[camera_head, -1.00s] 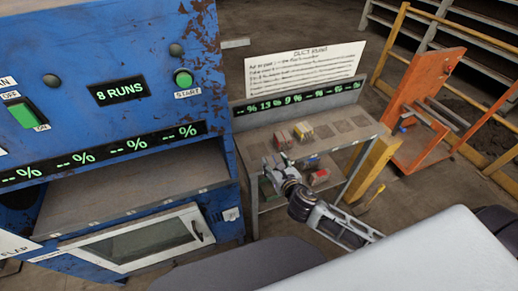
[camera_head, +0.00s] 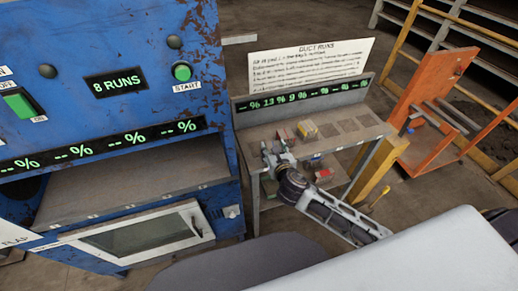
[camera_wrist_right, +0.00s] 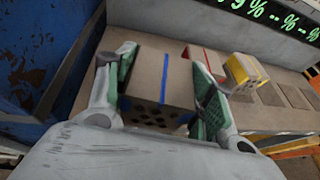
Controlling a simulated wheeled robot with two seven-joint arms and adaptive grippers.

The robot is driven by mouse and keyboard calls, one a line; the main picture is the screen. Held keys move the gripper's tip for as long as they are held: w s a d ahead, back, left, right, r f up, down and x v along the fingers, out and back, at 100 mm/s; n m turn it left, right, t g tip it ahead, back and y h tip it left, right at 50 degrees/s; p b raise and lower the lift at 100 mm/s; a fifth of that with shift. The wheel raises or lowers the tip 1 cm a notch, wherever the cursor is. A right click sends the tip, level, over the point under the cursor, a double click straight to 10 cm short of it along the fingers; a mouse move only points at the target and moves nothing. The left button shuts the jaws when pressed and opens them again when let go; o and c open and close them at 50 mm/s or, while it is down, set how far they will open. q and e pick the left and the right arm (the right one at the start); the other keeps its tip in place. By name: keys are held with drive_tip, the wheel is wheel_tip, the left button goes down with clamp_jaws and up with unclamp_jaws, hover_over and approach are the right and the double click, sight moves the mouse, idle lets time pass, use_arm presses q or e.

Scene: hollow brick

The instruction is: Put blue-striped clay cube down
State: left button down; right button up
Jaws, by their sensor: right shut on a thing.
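My right gripper (camera_wrist_right: 165,82) is shut on the blue-striped clay cube (camera_wrist_right: 148,84), a grey-brown block with holes in its near face and a blue line over its top. The green pads stand on its left and right sides. In the head view this gripper (camera_head: 274,154) is over the left part of the bench top (camera_head: 262,134); the cube is not clearly visible there. I cannot tell whether the cube touches the bench. My left gripper is not in view.
A red-striped block (camera_wrist_right: 206,60) and a yellow block (camera_wrist_right: 243,72) stand to the right of the held cube. Dark square marks (camera_head: 349,125) on the bench's right are empty. A blue machine (camera_head: 120,50) stands close on the left. Blocks lie on the lower shelf.

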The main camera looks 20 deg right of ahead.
drive_tip(key=w, duration=0.1)
drive_tip(key=w+r, duration=0.1)
drive_tip(key=w+h, duration=0.1)
drive_tip(key=shift+a+r+m+b, duration=0.25)
drive_tip(key=shift+a+m+b, duration=0.15)
drive_tip(key=w+a+r+m+h+b, duration=0.2)
drive_tip(key=w+r, duration=0.3)
drive_tip(key=shift+w+a+r+g, duration=0.15)
drive_tip(key=shift+a+r+g, duration=0.05)
drive_tip(key=shift+r+g, duration=0.2)
drive_tip(key=shift+h, duration=0.3)
drive_tip(key=shift+f, duration=0.1)
wheel_tip(320, 180, down, 5)
drive_tip(key=shift+r+b, duration=0.15)
drive_tip(key=shift+b, duration=0.15)
drive_tip(key=shift+f, duration=0.65)
